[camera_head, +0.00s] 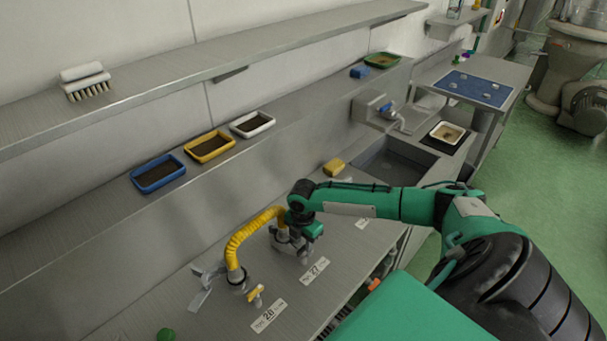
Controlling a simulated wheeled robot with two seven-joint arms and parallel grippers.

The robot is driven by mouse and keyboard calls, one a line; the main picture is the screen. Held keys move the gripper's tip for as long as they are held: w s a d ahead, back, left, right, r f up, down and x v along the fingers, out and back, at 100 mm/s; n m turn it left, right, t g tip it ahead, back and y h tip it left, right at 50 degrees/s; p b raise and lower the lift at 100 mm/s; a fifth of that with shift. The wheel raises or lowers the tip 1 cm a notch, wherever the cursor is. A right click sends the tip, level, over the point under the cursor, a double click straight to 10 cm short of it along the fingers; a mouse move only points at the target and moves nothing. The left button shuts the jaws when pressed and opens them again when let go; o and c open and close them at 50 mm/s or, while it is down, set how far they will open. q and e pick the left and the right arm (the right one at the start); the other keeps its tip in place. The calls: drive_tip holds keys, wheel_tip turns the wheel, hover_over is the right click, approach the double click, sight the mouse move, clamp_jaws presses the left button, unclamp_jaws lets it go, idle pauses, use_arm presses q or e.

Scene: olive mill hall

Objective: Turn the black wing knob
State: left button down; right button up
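My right arm reaches in from the right over the counter. Its gripper (301,250) points down beside the plate marked 27 (315,271), at the right end of a yellow ribbed hose (245,237). The fingers are small and dark against grey metal fittings, so I cannot tell whether they are open or hold anything. I cannot make out a black wing knob; the gripper covers part of that spot. A small yellow-handled part (255,292) stands near the plate marked 20 (268,316). My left gripper is not in view.
A grey fitting (203,288) lies left of the hose. Blue (158,187), yellow (210,157) and white (251,134) trays stand on the ledge behind. A yellow sponge-like block (334,167) lies near the sink (393,165). A green round thing (165,335) shows at the bottom edge.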

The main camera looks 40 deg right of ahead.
sight(304, 247)
wheel_tip(304, 247, up, 12)
drive_tip(key=b, duration=0.3)
drive_tip(key=shift+f, duration=0.15)
idle(0.4)
